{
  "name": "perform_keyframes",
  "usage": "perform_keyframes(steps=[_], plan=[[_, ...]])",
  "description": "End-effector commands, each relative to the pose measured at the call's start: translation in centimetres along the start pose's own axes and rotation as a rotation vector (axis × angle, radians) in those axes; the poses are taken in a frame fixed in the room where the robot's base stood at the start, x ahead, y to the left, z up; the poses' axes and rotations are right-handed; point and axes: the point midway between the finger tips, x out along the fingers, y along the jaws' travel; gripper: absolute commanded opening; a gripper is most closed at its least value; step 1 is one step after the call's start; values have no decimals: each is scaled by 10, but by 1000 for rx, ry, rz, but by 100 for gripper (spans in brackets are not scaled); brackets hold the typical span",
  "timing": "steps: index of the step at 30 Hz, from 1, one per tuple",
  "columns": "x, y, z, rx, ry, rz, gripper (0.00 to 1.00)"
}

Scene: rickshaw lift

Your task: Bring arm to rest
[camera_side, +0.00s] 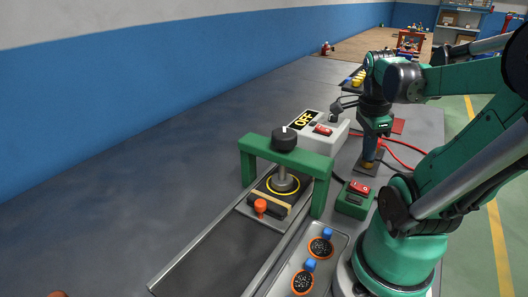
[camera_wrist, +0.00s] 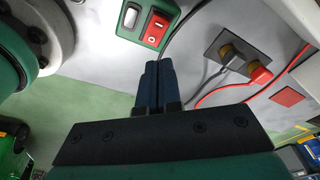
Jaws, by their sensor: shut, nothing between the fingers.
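My gripper (camera_wrist: 158,70) is shut, its two dark blue fingers together with nothing between them. In the side view my gripper (camera_side: 369,160) hangs downward from the green arm over the grey bench, behind the green switch box. The arm is bent, reaching from its base at the lower right toward the back. I cannot tell in the side view how high the fingertips are above the bench.
A green switch box (camera_side: 355,198) with a red rocker stands near my gripper; it also shows in the wrist view (camera_wrist: 150,22). A socket plate (camera_wrist: 226,52) holds plugs with red and grey cables. A green gantry (camera_side: 247,160) spans the track.

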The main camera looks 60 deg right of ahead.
Motion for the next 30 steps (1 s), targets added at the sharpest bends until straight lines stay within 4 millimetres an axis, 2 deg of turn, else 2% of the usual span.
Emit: perform_keyframes(steps=[2,5,9,11,12,15,18,22,25,30], plan=[[-7,-14,17,-182,-41,-70,0],[-24,-38,55,-545,-107,-227,0],[-62,-63,123,-1122,-145,-531,0],[-77,-61,155,-1367,-123,-661,0],[-82,-51,175,-1526,-96,-727,0],[-80,-21,207,-1821,-23,-814,0],[-73,12,230,-2077,53,-885,0],[-59,42,240,-2272,131,-913,0],[-52,52,241,-2336,164,-914,0],[-50,55,240,-2354,177,-911,0]])
